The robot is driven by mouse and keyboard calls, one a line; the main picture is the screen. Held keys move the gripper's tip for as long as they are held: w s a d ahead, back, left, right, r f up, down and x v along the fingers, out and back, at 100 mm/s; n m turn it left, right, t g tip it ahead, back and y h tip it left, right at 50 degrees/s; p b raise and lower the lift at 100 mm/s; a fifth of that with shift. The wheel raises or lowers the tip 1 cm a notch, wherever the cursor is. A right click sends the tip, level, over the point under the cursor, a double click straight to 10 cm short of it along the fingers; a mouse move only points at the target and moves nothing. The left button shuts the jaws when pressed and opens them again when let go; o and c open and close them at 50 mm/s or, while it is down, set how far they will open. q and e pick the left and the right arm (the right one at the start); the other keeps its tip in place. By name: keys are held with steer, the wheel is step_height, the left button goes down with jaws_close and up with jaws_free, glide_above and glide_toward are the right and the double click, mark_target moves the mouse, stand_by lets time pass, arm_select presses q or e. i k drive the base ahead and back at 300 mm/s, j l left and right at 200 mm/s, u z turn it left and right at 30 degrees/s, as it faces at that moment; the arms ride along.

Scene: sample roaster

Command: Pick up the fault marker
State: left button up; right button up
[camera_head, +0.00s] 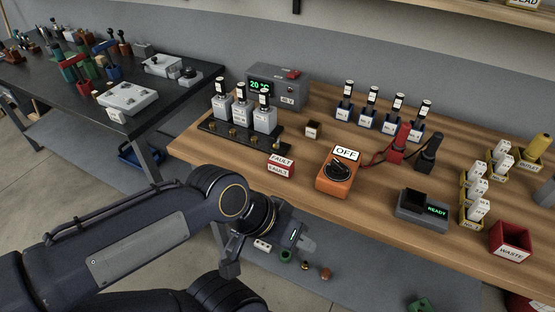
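The fault marker (281,166) is a small red block with white faces lettered FAULT. It stands on the wooden bench near its front edge, left of the orange OFF switch box (336,180). My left arm comes in from the left, and my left gripper (294,240) is in front of the bench's front edge, below and slightly right of the marker in the picture. It is apart from the marker. Its fingers are small and dark here, so I cannot tell whether they are open or shut. My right gripper is not in view.
A grey READY box (422,210) and a red WASTE bin (510,239) are to the right. Bare wood lies around the marker. Small items lie on the lower shelf.

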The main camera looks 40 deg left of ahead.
mark_target(280, 165)
steer(key=u, duration=1.5)
